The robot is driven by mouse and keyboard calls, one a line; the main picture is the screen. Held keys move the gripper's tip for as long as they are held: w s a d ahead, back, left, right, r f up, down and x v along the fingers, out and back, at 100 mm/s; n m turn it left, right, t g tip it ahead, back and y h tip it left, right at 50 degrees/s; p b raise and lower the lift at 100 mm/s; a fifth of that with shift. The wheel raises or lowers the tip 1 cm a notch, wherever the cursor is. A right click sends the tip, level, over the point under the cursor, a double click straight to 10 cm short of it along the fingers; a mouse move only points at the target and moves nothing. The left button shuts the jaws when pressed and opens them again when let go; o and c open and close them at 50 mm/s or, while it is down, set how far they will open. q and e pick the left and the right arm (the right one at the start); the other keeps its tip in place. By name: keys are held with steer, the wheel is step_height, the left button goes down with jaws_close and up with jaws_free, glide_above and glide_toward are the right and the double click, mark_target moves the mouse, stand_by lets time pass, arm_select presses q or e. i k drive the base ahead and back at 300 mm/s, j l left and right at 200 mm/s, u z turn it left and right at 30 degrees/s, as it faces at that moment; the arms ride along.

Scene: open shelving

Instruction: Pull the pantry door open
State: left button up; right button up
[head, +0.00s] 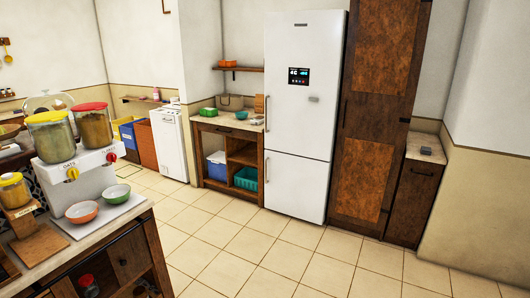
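The pantry door (378,130) is the tall dark-brown wooden front with lighter rusty-brown panels, standing just right of the white fridge. It looks shut. A thin dark vertical handle (345,113) seems to sit at its left edge, beside the fridge. The door's top is cut off by the frame. Neither of my grippers is in the head view, so I cannot see whether they are open or shut.
The white fridge (299,190) stands left of the pantry, and a low brown cabinet (416,200) stands right of it. A counter with dispensers (75,175) and bowls fills the near left. The tiled floor (270,255) before the pantry is clear.

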mark_target(386, 41)
steer(key=i+z, duration=0.15)
steer(key=i, duration=0.4)
steer(key=i+j+z, duration=0.2)
steer(key=i, duration=0.4)
steer(key=i+j+z, duration=0.15)
steer(key=i, duration=0.4)
